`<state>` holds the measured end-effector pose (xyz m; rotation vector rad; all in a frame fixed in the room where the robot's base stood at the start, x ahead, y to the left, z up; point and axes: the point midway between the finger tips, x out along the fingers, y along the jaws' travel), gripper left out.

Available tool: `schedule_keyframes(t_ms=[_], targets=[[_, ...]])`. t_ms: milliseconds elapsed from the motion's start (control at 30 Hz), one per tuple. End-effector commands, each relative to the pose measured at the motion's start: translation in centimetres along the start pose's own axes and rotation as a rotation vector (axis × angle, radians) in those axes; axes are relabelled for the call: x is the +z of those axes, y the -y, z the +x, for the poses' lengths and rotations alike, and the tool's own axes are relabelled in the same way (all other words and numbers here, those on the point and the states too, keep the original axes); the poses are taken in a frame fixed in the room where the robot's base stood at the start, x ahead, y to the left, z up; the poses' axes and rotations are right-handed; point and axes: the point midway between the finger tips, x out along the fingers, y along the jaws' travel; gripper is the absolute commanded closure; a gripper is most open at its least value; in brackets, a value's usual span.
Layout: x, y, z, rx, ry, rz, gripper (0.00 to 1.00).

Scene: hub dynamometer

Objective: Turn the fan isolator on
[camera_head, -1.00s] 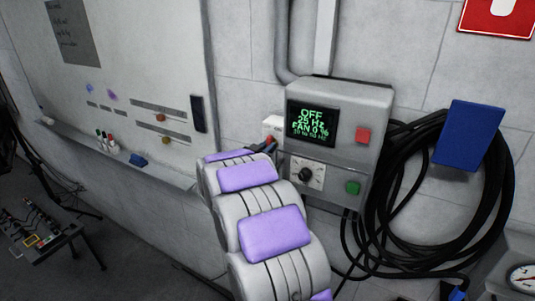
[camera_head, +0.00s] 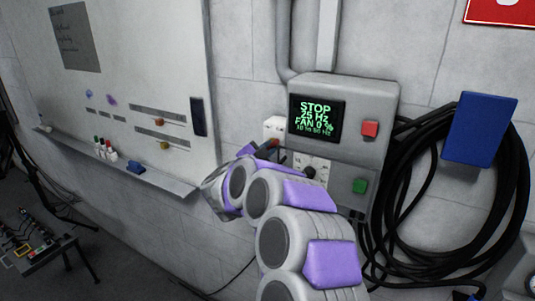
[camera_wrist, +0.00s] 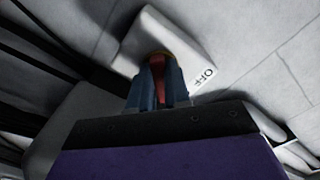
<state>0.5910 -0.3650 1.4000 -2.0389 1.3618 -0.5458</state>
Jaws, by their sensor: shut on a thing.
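The fan isolator is a small white box (camera_head: 273,124) on the wall, just left of the grey control box (camera_head: 345,85). In the wrist view the isolator (camera_wrist: 192,50) fills the upper middle, with an "OFF" mark on its face. My gripper (camera_wrist: 157,78) is shut on the isolator's red handle (camera_wrist: 158,64), with a finger on each side of it. In the head view my gripper (camera_head: 268,146) is at the isolator's lower front, and the handle is mostly hidden. The control box display (camera_head: 316,118) reads STOP, 25 Hz, FAN 0 %.
The control box has a red button (camera_head: 370,129), a green button (camera_head: 360,186) and a dial (camera_head: 310,171) partly behind my arm. A coiled black cable (camera_head: 500,220) and a blue panel (camera_head: 480,132) hang to the right. A whiteboard (camera_head: 150,60) with a tray is at left.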

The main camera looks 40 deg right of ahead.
Motion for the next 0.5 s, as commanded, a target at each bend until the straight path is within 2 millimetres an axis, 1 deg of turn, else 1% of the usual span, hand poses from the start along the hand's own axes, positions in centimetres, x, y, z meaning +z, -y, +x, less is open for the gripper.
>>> schedule_keyframes(t_ms=[200,500], targets=[[-0.11,-0.01,0.06,0.000,-0.002,0.036,1.00],[-0.15,-0.03,0.05,0.001,-0.002,0.040,1.00]])
